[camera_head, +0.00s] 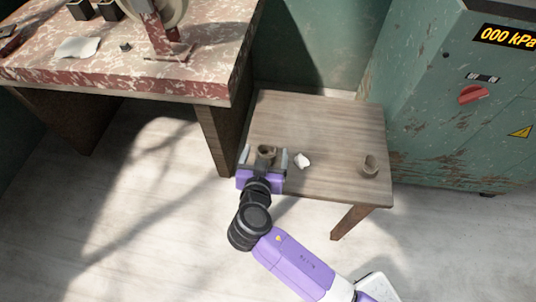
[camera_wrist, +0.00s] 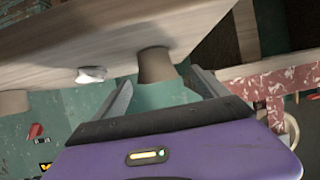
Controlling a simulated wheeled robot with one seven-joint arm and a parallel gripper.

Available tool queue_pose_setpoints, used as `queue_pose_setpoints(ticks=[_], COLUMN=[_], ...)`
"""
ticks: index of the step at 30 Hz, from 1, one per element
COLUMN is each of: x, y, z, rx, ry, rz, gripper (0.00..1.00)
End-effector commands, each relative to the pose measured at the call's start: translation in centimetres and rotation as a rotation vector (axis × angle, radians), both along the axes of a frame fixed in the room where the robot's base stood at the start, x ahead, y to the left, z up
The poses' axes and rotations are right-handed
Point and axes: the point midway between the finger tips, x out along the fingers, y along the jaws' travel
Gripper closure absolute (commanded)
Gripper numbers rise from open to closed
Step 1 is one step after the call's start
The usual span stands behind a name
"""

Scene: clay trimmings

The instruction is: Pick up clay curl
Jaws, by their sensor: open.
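A brown, hollow, curled piece of clay (camera_head: 266,150) stands on the small wooden table (camera_head: 320,120), near its left front. It also shows in the wrist view (camera_wrist: 156,64), upright on the tabletop. My gripper (camera_head: 264,157) is open, with one finger on each side of this curl and a gap visible on both sides. In the wrist view, the curl is between and just beyond the fingertips (camera_wrist: 162,80). A second brown curl (camera_head: 370,165) stands at the table's right side. I cannot tell which of the two is meant.
A white crumpled lump (camera_head: 302,161) lies just right of my gripper, also in the wrist view (camera_wrist: 91,74). A stained workbench (camera_head: 120,72) stands at left, a green cabinet (camera_head: 470,110) at right. The table's back half is clear.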

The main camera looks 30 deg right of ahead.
Motion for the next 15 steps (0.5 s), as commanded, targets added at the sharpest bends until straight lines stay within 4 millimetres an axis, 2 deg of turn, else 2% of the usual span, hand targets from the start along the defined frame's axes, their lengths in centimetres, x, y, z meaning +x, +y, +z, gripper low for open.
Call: queue_pose_setpoints(ticks=[9,15], x=[2.9,3.6], y=[-2.4,-2.9], z=[-2.0,-2.4], rx=[0.001,0.001], ry=[0.001,0.002], rz=[-0.001,0.001], gripper=[0.16,0.16])
